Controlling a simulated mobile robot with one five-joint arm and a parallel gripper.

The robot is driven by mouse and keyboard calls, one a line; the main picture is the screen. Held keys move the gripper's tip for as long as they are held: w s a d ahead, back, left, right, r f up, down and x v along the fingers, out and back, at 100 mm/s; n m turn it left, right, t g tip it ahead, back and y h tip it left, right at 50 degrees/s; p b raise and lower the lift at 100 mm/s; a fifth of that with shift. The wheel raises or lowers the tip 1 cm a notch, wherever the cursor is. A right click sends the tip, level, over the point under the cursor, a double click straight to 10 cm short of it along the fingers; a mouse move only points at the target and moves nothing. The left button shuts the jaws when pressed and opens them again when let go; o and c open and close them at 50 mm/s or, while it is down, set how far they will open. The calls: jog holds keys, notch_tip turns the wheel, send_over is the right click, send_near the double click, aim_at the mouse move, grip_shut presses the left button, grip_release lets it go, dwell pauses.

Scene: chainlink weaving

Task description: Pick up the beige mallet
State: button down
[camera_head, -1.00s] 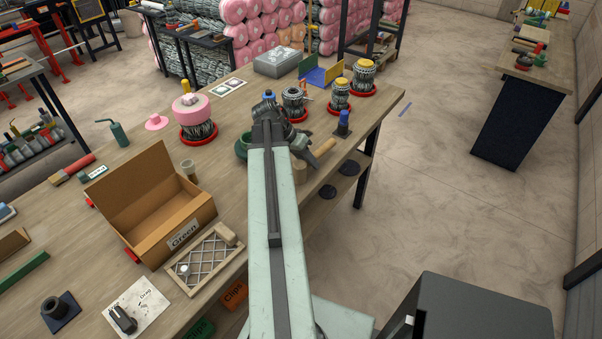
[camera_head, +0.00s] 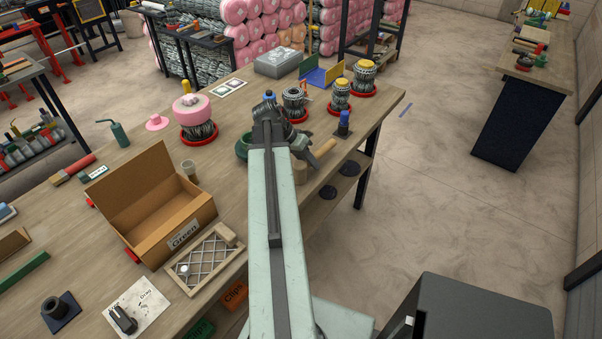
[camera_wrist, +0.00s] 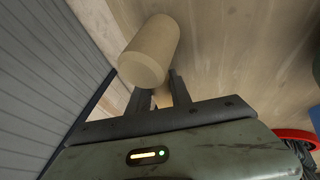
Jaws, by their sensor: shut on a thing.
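The beige mallet (camera_head: 325,147) is at the right edge of the workbench, partly hidden by my arm and gripper. Its pale cylindrical head (camera_wrist: 151,50) fills the upper middle of the wrist view, just beyond my fingers. My gripper (camera_wrist: 160,92) is shut on the mallet, with one dark finger on each side below the head. The exact place of contact is hidden behind the head. In the head view my gripper (camera_head: 316,160) reaches the bench edge beside the mallet.
Wire coils on red bases (camera_head: 341,97) and a blue-topped tool (camera_head: 344,122) stand behind the mallet. An open cardboard box (camera_head: 160,205) and a framed mesh (camera_head: 207,262) lie left of my arm. Open floor is to the right.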

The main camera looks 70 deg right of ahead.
jog(key=shift+r, duration=0.1)
dwell(0.5)
notch_tip(320, 180, up, 10)
jog(key=p, duration=1)
jog(key=c, duration=1.7)
grip_release()
grip_shut()
jog(key=shift+f, duration=0.2)
